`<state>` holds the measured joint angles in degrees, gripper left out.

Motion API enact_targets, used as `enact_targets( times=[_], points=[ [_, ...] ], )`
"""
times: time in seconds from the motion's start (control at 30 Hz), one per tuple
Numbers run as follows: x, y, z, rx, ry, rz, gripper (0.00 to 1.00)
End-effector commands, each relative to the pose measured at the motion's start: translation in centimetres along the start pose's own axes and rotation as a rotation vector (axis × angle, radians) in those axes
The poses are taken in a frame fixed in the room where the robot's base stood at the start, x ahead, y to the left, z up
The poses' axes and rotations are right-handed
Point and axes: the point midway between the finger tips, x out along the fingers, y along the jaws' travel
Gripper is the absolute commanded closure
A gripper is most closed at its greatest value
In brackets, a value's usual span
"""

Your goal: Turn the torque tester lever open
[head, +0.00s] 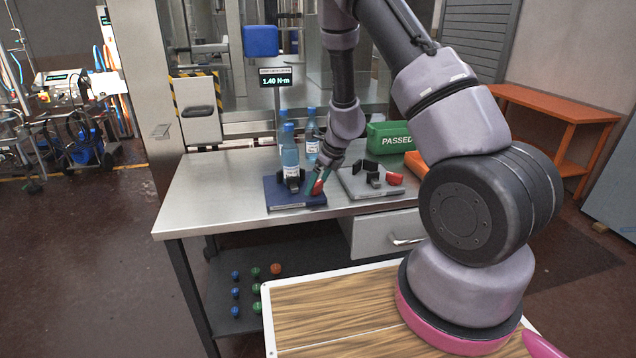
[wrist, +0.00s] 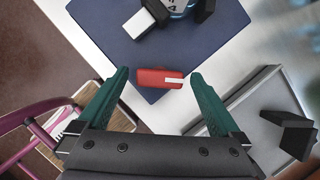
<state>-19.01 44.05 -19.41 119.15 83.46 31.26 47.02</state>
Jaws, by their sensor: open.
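The torque tester is a dark blue base plate (head: 283,200) on the steel table, with a blue-capped water bottle (head: 290,156) standing upright in its black clamp. In the wrist view the blue plate (wrist: 205,42) fills the top. The tester's red lever (wrist: 160,78), with a white stripe, lies near the plate's front corner. My gripper (wrist: 158,75) is open, its green fingers on either side of the red lever, with gaps visible. In the head view my gripper (head: 313,182) is low at the plate's right side, partly hiding the lever.
A grey plate fixture (head: 350,186) with black clamps and another red handle (head: 394,178) stands close to the right. Behind are a second bottle (head: 312,145), a green PASSED bin (head: 390,138) and a display (head: 275,77) reading 1.40 N·m. The table's left is clear.

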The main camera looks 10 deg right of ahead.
Motion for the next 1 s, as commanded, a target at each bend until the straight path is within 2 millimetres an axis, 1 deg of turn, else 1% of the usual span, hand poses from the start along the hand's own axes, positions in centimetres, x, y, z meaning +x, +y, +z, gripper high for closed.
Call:
enact_targets(
  times=[0.17, 0.2, 0.27, 0.3, 0.37, 0.4, 0.57, 0.77, 1.0],
  points=[
    [0.01, 0.02, 0.00, -0.001, 0.000, 0.000, 0.00],
    [0.00, 0.02, 0.00, -0.001, 0.000, 0.000, 0.08],
    [0.00, 0.02, 0.00, -0.001, 0.000, 0.000, 0.31],
    [-0.01, 0.02, -0.01, -0.001, 0.000, 0.000, 0.46],
    [-0.01, 0.02, -0.01, -0.001, 0.000, 0.000, 0.69],
    [-0.01, 0.02, -0.01, -0.001, 0.000, 0.000, 0.84],
    [-0.02, 0.01, -0.02, -0.007, 0.000, 0.003, 0.84],
    [-0.02, -0.08, -0.06, -0.055, 0.001, 0.022, 0.84],
    [-0.01, -0.24, -0.06, -0.200, 0.000, 0.083, 0.84]
  ],
)
